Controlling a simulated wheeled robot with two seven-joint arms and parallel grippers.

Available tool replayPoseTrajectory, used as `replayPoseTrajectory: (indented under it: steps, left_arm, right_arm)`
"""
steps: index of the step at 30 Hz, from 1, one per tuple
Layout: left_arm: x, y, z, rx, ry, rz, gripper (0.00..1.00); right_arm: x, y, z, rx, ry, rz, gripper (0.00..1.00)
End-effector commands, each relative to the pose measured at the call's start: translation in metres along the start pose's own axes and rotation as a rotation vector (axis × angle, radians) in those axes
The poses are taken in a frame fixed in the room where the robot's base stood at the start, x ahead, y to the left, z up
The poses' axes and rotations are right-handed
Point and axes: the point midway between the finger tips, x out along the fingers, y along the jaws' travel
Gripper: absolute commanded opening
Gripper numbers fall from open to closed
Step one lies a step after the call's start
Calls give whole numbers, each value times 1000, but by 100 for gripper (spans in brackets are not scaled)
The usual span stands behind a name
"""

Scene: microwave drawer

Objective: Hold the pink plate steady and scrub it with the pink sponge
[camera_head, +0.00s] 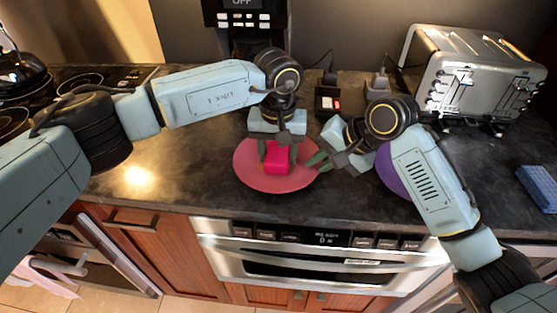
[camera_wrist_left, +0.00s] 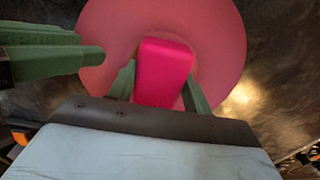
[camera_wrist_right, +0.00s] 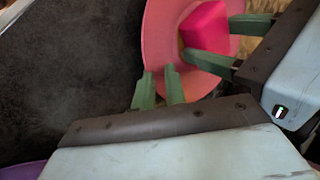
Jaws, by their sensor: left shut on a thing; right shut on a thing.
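The pink plate (camera_head: 290,184) lies on the dark counter near its front edge. The bright pink sponge (camera_head: 277,162) is on the middle of the plate. My left gripper (camera_head: 277,151) is shut on the sponge from above; the left wrist view shows the sponge (camera_wrist_left: 165,68) between its green fingers. My right gripper (camera_head: 319,161) is at the plate's right rim, shut on it; the right wrist view shows its fingers (camera_wrist_right: 159,88) close together at the rim of the plate (camera_wrist_right: 158,40). Whether the sponge presses on the plate is hard to tell.
A purple plate (camera_head: 388,172) lies to the right, partly behind my right arm. A silver toaster (camera_head: 470,75) stands at the back right, a coffee maker (camera_head: 245,25) at the back. A blue sponge-like block (camera_head: 540,187) is at far right. A microwave drawer (camera_head: 320,262) sits below the counter.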

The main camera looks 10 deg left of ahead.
Motion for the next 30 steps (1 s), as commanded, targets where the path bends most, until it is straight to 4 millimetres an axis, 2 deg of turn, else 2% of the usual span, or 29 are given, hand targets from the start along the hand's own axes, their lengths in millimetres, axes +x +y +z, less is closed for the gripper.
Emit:
replayPoseTrajectory:
  steps: [5,17,30]
  left_arm:
    - [2,0,3,1,-6,-2,31]
    - [4,0,-14,0,-2,-2,31]
    - [3,0,4,1,-8,-3,31]
  right_arm:
    - [0,1,-1,1,3,2,0]
    - [0,1,0,0,1,2,0]
    - [0,1,-1,1,4,2,0]
